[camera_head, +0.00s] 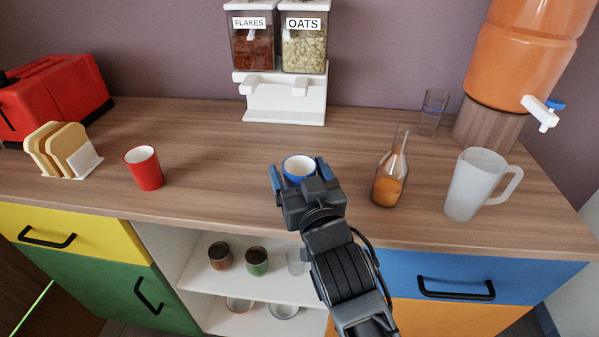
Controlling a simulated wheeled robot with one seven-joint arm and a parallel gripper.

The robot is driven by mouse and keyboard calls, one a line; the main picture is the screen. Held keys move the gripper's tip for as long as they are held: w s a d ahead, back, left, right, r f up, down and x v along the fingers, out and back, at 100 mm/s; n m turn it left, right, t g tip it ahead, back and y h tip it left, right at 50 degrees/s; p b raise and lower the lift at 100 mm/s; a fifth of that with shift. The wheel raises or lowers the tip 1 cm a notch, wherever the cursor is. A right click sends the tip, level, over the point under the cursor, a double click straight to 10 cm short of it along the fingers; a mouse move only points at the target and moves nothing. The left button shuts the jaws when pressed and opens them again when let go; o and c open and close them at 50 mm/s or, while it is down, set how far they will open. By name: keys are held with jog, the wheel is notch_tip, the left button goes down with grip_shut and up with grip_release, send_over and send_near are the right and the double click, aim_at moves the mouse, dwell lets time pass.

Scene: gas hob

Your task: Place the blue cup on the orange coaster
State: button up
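The blue cup (299,168), white inside, is upright at the middle of the wooden counter. My gripper (300,174) is at it from the front, with one blue-tipped finger on each side of the cup. The fingers are spread about as wide as the cup, and I cannot tell whether they press on it. My gripper hides the cup's lower front, so I cannot tell whether it rests on the counter. I see no orange coaster on the visible counter; the part behind my gripper and arm is hidden.
A bottle with orange contents (389,190) and a frosted pitcher (470,187) stand right of my gripper. A glass (432,112) and orange dispenser (520,55) are behind them. A red cup (145,169) stands left, with clear counter between. The cereal dispenser (284,100) is behind.

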jog(key=shift+o, duration=0.8)
jog(key=v, duration=0.7)
jog(key=shift+d+f+b, duration=0.15)
jog(key=shift+d+b, duration=0.1)
jog(key=shift+b, duration=0.05)
jog(key=shift+s+d, duration=0.1)
jog(key=shift+s, duration=0.1)
jog(key=shift+s+r+p, duration=0.1)
jog(key=shift+r+p, duration=0.3)
jog(key=shift+p, duration=0.25)
jog(key=shift+r+p, duration=0.15)
jog(key=shift+p, duration=0.2)
jog(key=shift+f+p+x, duration=0.15)
jog(key=shift+f+x, duration=0.05)
jog(key=shift+x, duration=1.8)
jog(key=shift+f+p+x, duration=0.15)
jog(key=shift+f+x, duration=0.05)
jog(key=shift+x, duration=1.8)
jog(key=shift+s, duration=0.1)
